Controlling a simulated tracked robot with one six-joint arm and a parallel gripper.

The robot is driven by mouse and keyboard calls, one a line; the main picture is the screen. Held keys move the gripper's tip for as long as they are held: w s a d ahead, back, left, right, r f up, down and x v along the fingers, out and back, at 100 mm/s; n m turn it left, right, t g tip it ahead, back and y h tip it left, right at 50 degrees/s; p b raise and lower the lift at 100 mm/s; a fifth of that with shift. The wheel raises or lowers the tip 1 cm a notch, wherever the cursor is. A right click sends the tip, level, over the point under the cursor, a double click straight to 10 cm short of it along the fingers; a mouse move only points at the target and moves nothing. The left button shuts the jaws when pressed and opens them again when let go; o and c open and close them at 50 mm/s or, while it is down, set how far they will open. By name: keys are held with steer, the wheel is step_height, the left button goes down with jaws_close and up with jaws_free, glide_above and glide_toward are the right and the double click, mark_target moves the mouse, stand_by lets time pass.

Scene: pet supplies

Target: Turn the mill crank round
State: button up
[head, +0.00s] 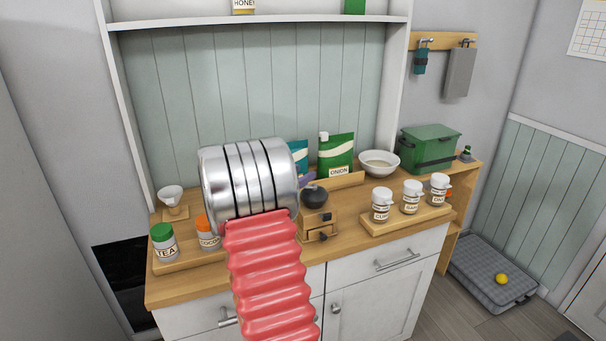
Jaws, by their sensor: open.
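The mill is a small wooden box (320,225) with a drawer and a dark round top (314,195), standing upright on the wooden counter. I cannot make out its crank; the left part of the mill is close behind my arm in the picture. A small purple piece (307,180) shows between my arm's silver link and the mill top; I cannot tell what it belongs to. My red and silver arm fills the middle of the view, and my gripper is hidden behind it.
Labelled jars stand on a tray (185,263) at left and another tray (410,218) at right. Behind are a green onion bag (336,156), a white bowl (379,163) and a green box (430,148). A shelf (260,24) overhangs the back. Some bare counter lies right of the mill.

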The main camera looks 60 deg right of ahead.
steer(key=w+a, duration=0.2)
steer(key=a, duration=1)
steer(key=shift+a, duration=0.25)
